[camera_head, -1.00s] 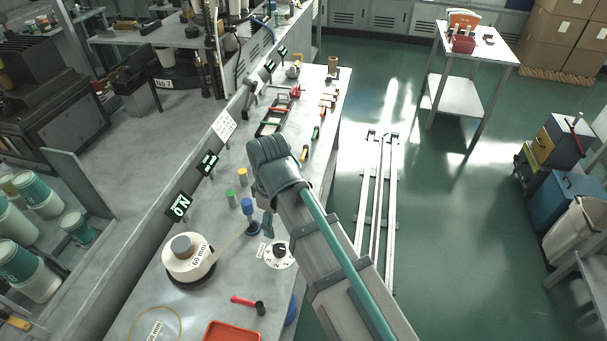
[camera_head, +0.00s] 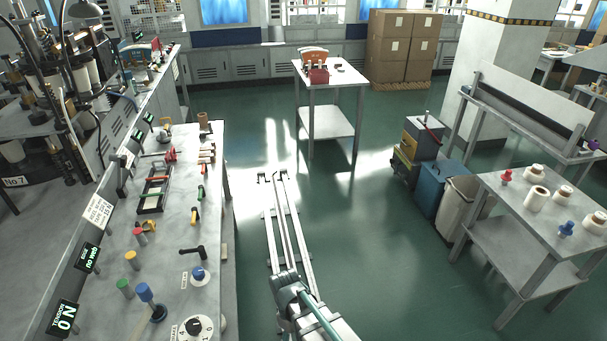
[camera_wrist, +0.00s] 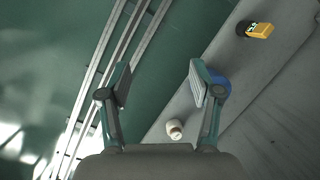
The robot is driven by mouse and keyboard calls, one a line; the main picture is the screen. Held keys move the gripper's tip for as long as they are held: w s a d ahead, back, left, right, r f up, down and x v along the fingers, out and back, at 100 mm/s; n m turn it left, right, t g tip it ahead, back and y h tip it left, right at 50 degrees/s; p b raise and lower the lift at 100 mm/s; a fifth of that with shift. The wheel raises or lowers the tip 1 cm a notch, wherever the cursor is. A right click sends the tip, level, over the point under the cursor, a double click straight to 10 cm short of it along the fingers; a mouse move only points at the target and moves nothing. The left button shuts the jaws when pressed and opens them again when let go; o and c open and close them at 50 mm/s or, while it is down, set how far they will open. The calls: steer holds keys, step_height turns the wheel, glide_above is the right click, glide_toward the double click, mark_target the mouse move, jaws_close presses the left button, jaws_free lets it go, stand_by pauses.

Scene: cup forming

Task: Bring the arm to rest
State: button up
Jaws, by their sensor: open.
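My gripper (camera_wrist: 160,84) is open in the wrist view, its two fingers well apart with nothing between them. Green floor shows between and beyond the fingers. In the head view my arm (camera_head: 303,305) is low at the bottom centre, over the floor to the right of the long bench (camera_head: 185,225). The gripper's fingers cannot be made out in that view.
Floor rails (camera_head: 281,225) run ahead of my arm. In the wrist view a yellow object (camera_wrist: 260,30) lies at the upper right; a blue one is partly behind the right finger. A small table (camera_head: 328,120) and bins (camera_head: 431,187) stand farther off. Open floor lies between.

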steer(key=s+d+f+m+g, duration=0.2)
steer(key=s+d+f+m, duration=0.2)
steer(key=s+d+f, duration=0.4)
steer(key=s+d+f+m+g+y, duration=0.1)
steer(key=s+d+f+m, duration=0.4)
steer(key=s+d+f, duration=0.4)
steer(key=s+d, duration=0.2)
steer(key=s, duration=0.3)
steer(key=shift+g+b, duration=0.35)
steer(key=shift+g, duration=0.05)
